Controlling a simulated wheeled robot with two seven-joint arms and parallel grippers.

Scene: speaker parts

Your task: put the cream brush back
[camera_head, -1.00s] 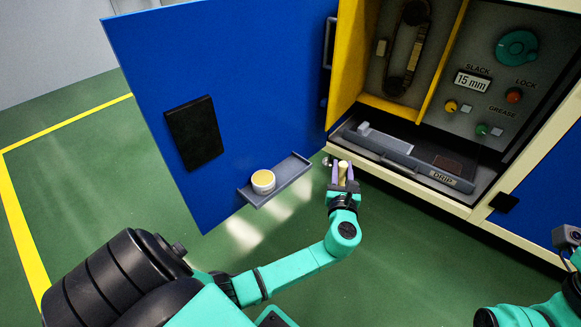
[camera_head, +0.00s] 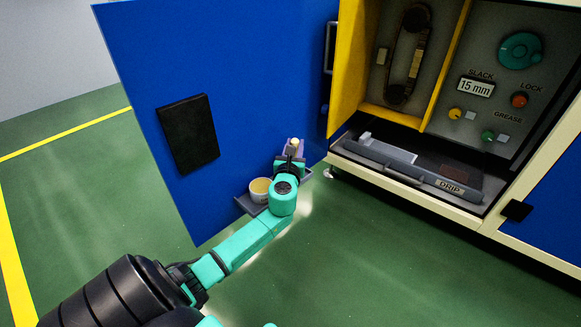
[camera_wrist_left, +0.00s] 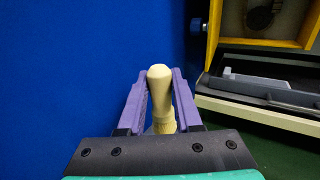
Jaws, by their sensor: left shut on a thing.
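The cream brush (camera_wrist_left: 160,90) stands between the two purple fingers of my left gripper (camera_wrist_left: 160,92), which is shut on its handle. In the head view the brush's pale top (camera_head: 295,142) pokes up from the left gripper (camera_head: 293,152). This gripper is in front of the blue door, over or beside the right part of the small grey shelf (camera_head: 243,204). The arm hides much of the shelf, and I cannot tell whether the brush touches it. The brush's lower end is mostly hidden. My right gripper is not in view.
A white cup (camera_head: 260,190) with yellowish content stands on the shelf, close left of my left wrist. The blue door (camera_head: 250,70) carries a black panel (camera_head: 188,132). The open cabinet at right holds a grey drip tray (camera_head: 400,165) and several knobs. Green floor lies clear below.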

